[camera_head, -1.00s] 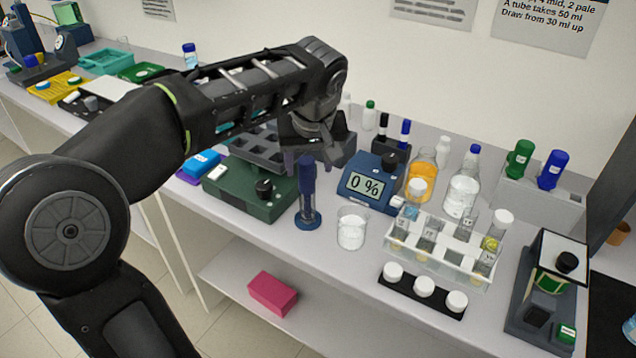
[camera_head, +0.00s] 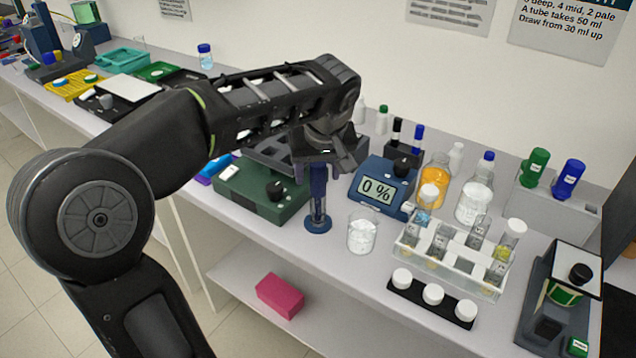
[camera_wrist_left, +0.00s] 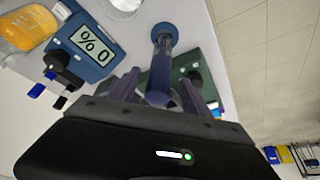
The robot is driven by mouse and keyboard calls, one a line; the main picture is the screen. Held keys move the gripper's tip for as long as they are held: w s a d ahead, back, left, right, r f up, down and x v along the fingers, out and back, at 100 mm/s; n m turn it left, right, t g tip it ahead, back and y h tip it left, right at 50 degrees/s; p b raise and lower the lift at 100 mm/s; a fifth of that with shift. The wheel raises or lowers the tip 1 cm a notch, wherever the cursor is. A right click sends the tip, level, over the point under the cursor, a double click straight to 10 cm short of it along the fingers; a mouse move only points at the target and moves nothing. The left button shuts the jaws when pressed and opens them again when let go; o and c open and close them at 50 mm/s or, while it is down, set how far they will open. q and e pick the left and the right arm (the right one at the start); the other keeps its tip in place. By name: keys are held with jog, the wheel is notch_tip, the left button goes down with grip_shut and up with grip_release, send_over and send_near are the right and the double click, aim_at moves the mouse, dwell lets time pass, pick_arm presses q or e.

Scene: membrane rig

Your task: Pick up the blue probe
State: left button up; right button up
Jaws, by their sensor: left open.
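The blue probe (camera_head: 318,193) stands upright on its round blue base on the bench, left of a glass beaker. It also shows in the left wrist view (camera_wrist_left: 160,77), its handle pointing toward the gripper. My left gripper (camera_head: 322,166) is directly above it, pointing down. Its two purple-grey fingers are open on either side of the probe's top, as the left wrist view (camera_wrist_left: 158,90) shows. I cannot tell whether the fingers touch the handle. My right gripper is not in view.
A blue meter reading 0 % (camera_head: 382,188) stands right of the probe, and a beaker (camera_head: 362,233) is close by. A green device (camera_head: 252,196) sits to the left. A tube rack (camera_head: 447,256) and white-capped vials (camera_head: 433,294) stand farther right. The bench's front edge is near.

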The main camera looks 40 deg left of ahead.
aim_at(318, 194)
pick_arm(q)
jog(key=shift+p+x, duration=0.6)
jog(key=shift+x, duration=2)
jog(key=shift+w, duration=0.1)
jog(key=shift+r, duration=0.1)
jog(key=c, duration=1.2)
